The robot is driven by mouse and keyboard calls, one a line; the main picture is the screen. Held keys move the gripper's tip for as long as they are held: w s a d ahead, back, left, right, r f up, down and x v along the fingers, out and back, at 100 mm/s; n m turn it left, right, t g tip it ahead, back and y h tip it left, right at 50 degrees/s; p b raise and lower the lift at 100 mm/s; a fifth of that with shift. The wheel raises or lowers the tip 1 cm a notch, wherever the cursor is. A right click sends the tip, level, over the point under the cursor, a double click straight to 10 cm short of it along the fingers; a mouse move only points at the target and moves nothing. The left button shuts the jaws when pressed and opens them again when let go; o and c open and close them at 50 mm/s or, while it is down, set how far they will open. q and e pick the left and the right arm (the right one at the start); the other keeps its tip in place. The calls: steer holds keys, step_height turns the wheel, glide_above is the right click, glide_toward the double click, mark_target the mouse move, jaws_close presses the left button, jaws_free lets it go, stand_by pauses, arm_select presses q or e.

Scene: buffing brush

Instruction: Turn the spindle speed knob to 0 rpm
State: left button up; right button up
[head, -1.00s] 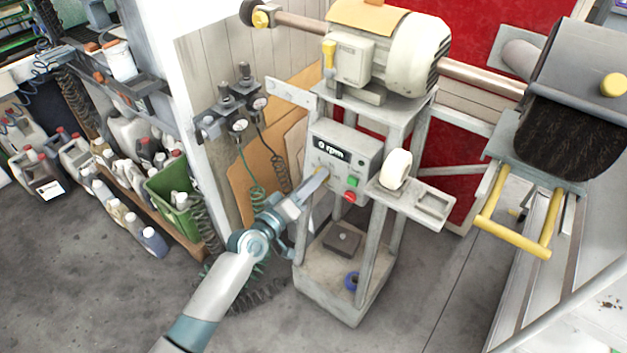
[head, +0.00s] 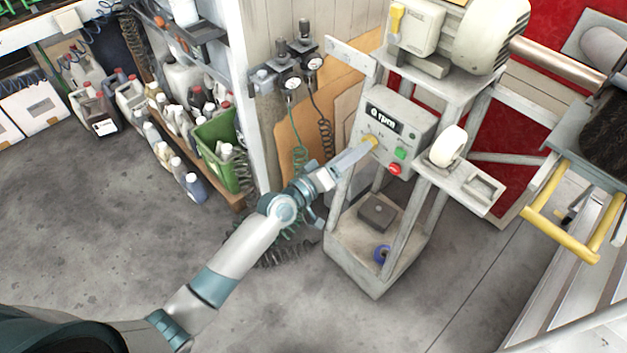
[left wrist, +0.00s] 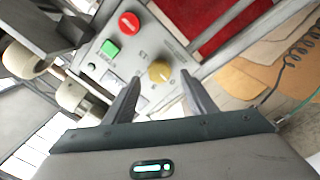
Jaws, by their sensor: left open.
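The control box (head: 413,119) on the machine stand has a dark display (head: 384,117) that reads "0 rpm". Below the display is the yellow spindle speed knob (head: 373,141), partly hidden by my gripper in the head view. In the left wrist view the knob (left wrist: 159,72) shows whole, just beyond the fingertips. My left gripper (head: 362,150) is open at the front of the box. In the left wrist view its two fingers (left wrist: 160,82) stand apart with a gap on both sides of the knob. My right gripper is not in view.
A green button (head: 400,153) and a red button (head: 394,169) sit right of the knob. A white roller (head: 447,146) and a small tray (head: 480,187) stick out at the right. Air regulators (head: 291,75) with coiled hoses hang at the left. The floor in front is clear.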

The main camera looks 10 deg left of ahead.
arm_select(q)
steer(key=b+v, duration=0.2)
steer(key=v, duration=1.2)
steer(key=shift+s+a, duration=0.2)
steer(key=shift+s, duration=0.1)
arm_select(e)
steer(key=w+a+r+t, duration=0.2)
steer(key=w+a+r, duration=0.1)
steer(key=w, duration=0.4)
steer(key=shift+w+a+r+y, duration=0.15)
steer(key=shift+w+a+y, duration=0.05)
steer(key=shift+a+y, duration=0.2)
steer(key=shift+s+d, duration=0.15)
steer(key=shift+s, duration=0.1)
